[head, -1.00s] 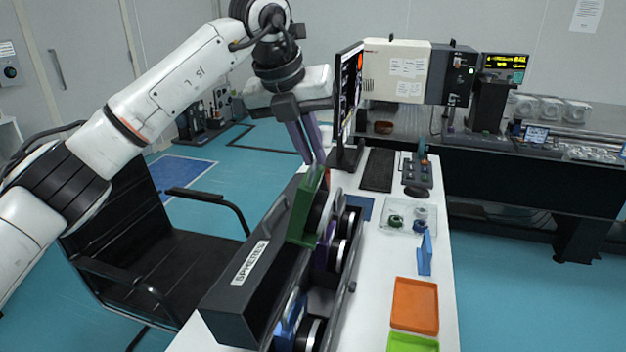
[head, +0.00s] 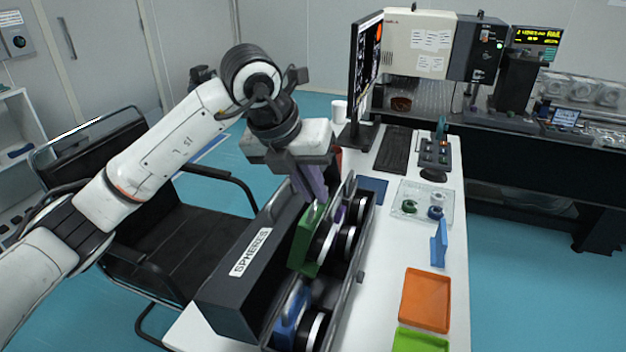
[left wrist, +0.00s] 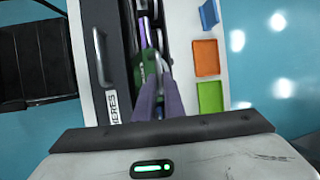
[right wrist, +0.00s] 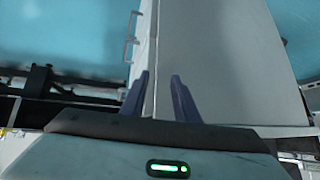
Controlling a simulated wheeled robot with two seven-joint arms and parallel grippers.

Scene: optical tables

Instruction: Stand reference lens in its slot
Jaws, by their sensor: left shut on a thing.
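A green-framed lens (head: 304,240) stands roughly upright in the long dark box (head: 232,300) labelled SPHERES, at or near its slot; its lower edge is hidden. I cannot tell whether it is fully seated. My left gripper (head: 317,197) is above the box, its purple fingers shut on the green frame. In the left wrist view the fingertips (left wrist: 156,78) meet at the green frame (left wrist: 149,68). A blue-framed lens (head: 290,312) and other black-rimmed lenses (head: 346,240) stand in the same box. My right gripper (right wrist: 160,80) is open and empty, away from the box.
Right of the box, the white table carries an orange tray (head: 426,300), a green tray (head: 421,341), a blue upright piece (head: 439,243) and a clear tray (head: 424,201) with small parts. A monitor (head: 366,75) stands behind. A black chair (head: 185,245) is left.

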